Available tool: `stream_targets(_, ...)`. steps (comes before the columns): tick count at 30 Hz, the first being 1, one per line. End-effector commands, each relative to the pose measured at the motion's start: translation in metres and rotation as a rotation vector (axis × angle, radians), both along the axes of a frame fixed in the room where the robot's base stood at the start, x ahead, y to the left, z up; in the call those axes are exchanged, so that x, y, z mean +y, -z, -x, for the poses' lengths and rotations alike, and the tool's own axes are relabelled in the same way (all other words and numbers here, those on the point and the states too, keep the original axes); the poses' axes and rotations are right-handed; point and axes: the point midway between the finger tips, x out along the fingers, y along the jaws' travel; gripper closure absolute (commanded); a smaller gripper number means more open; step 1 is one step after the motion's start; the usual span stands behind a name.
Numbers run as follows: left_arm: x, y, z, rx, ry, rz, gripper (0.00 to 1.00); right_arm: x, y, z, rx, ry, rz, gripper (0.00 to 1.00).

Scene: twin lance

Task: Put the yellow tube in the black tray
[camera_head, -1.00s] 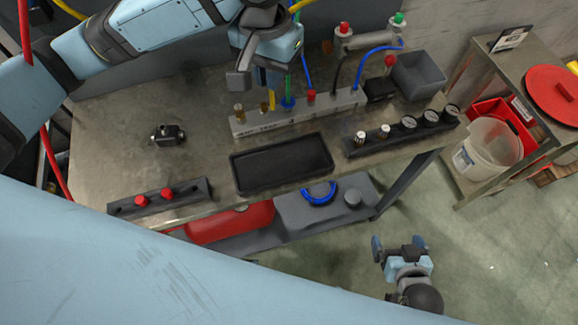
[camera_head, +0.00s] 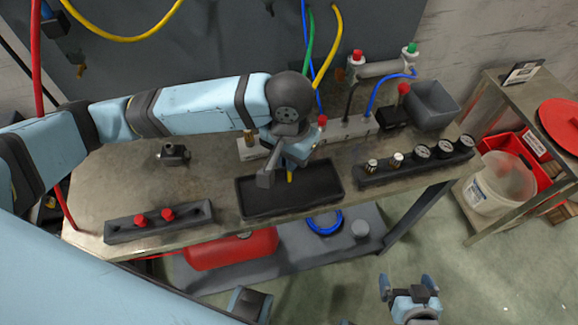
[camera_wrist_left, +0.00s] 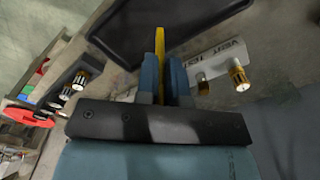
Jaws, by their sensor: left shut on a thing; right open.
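The black tray (camera_head: 255,211) is a shallow rectangle on the bench's front part. My left gripper and the tube are over its back part; whether the tube touches it I cannot tell. The tray (camera_wrist_left: 112,45) also shows in the wrist view. My right gripper (camera_head: 408,284) is open and empty, in front of the bench.
A grey manifold block (camera_head: 350,128) with hoses stands behind the tray. A gauge rack (camera_head: 415,165) is at its right, a rack with red knobs (camera_head: 158,222) at its left. A grey bin (camera_head: 432,105) stands at the back right. Bare bench lies left of the tray.

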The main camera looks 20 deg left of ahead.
Motion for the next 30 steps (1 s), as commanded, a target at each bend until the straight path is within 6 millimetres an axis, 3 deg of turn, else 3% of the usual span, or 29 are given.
stream_targets(7,0.001,0.036,0.000,0.001,-0.001,-0.002,1.00,0.001,0.004,0.000,0.005,0.000,-0.002,0.01)
stream_targets(18,0.000,0.039,0.001,0.002,0.000,-0.001,1.00,0.003,-0.003,-0.001,-0.001,-0.001,-0.006,0.01)
stream_targets(19,0.000,0.039,0.000,0.001,0.000,-0.001,0.87,0.003,-0.003,-0.001,-0.002,-0.001,-0.006,0.01)
stream_targets(22,0.000,0.039,0.000,0.001,0.000,-0.001,0.66,0.003,-0.002,-0.001,-0.002,-0.001,-0.006,0.01)
stream_targets(30,0.000,0.039,0.000,0.000,0.000,-0.001,0.66,0.002,0.001,0.000,0.000,-0.002,-0.005,0.01)
